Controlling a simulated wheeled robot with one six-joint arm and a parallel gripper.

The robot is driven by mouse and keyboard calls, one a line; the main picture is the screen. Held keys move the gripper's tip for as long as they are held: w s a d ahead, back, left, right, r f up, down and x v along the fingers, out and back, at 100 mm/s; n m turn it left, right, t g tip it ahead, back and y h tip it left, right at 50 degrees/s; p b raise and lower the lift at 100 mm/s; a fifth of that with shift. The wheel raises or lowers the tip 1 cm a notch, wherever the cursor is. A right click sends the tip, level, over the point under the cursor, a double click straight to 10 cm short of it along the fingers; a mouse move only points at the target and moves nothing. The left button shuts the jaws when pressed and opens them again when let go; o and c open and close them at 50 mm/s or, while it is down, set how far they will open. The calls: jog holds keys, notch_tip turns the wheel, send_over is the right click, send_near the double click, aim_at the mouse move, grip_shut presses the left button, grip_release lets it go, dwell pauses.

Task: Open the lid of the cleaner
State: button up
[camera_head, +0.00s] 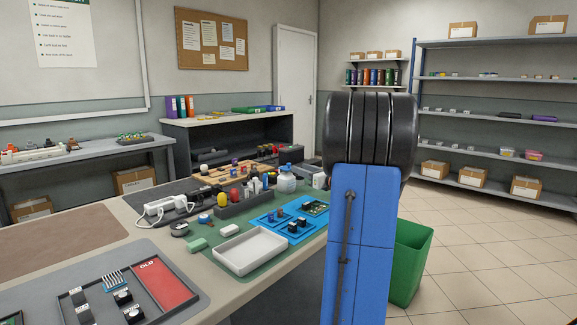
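I cannot tell for sure which thing is the cleaner. A pale, box-like thing (312,174) stands at the far right of the workbench (222,292), partly hidden behind my arm. It is too small to tell whether it has a lid or how that lid stands. A translucent pale-blue jar (286,183) stands just left of it. My blue and black arm rises at the right of the picture, in front of the bench's right end. My gripper is out of view.
On the bench lie a white tray (250,250), blue mats (291,222), a dark organizer (243,203) with bottles, a white power strip (160,205) and a dark tray with a red panel (162,284). A green bin (410,262) stands right of my arm. Floor is clear at right.

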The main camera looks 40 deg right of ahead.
aim_at(290, 164)
jog(key=w, duration=0.8)
jog(key=shift+w+d, duration=0.35)
jog(key=shift+w, duration=0.05)
grip_shut()
